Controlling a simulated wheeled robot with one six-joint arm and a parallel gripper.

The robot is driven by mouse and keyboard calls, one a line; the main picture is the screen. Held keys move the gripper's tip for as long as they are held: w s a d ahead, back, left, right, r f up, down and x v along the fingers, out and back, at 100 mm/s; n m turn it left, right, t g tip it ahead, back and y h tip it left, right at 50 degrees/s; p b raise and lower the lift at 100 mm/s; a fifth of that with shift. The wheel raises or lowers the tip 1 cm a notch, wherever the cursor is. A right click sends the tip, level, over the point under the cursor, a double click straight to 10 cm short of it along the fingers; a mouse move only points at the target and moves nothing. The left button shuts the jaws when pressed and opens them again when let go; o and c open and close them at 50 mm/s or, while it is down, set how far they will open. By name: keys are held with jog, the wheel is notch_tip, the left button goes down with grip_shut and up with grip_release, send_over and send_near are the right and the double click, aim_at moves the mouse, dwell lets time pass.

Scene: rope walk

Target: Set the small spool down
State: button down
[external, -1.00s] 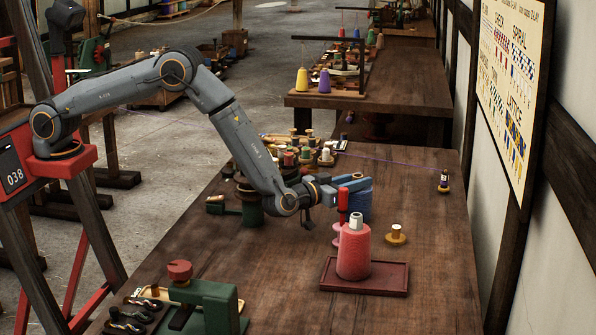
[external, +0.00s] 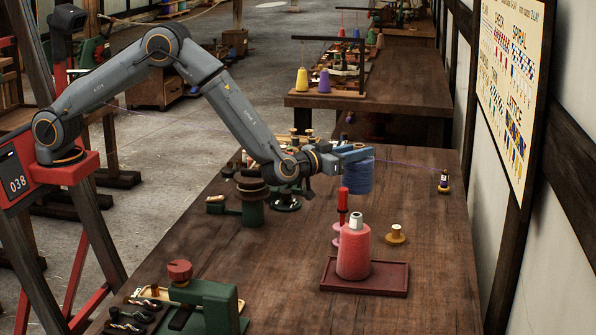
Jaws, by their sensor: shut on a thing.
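My gripper (external: 352,153) is above the right half of the long wooden table (external: 245,290) in the external view. It is shut on a blue spool (external: 358,178), which hangs upright below the fingers. The spool's lower end looks clear of the table top. The fingers partly cover the spool's top, so the exact grip is hidden. A small spool with a yellow-brown base and pale top (external: 396,236) stands on the table to the right, lower in the picture and apart from my gripper.
A red cone of yarn (external: 353,255) stands on a dark red tray (external: 388,281). A red upright handle (external: 342,205) stands just behind it. A small dark spool (external: 443,182) is near the right edge. A green clamp-like device (external: 210,305) is at the front left. Bare table lies between.

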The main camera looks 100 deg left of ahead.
notch_tip(320, 180, up, 13)
jog(key=w+d+r+m+t+h+p, duration=0.1)
jog(key=w+d+m+t+h+p, duration=0.2)
jog(key=d, duration=0.7)
jog(key=w+d+m+h+p, duration=0.15)
jog(key=d+h, duration=0.25)
jog(key=d, duration=0.5)
jog(key=w+d+r+m+t+h+p, duration=0.1)
jog(key=d+m+t+h+p, duration=0.2)
jog(key=d, duration=0.7)
jog(key=s+d+f+m+g+h+p, duration=0.1)
jog(key=s+d+m+h+p, duration=0.15)
jog(key=d, duration=0.55)
jog(key=s+d+m+h+p, duration=0.1)
jog(key=d+h, duration=0.3)
jog(key=d, duration=0.3)
jog(key=s+d+f+m+g+h+p, duration=0.1)
jog(key=s+d+m+h, duration=0.15)
jog(key=d, duration=0.55)
notch_tip(320, 180, down, 21)
jog(key=p, duration=0.3)
jog(key=shift+w+f+h+p, duration=0.2)
jog(key=shift+w+h+p, duration=0.1)
jog(key=shift+f, duration=0.1)
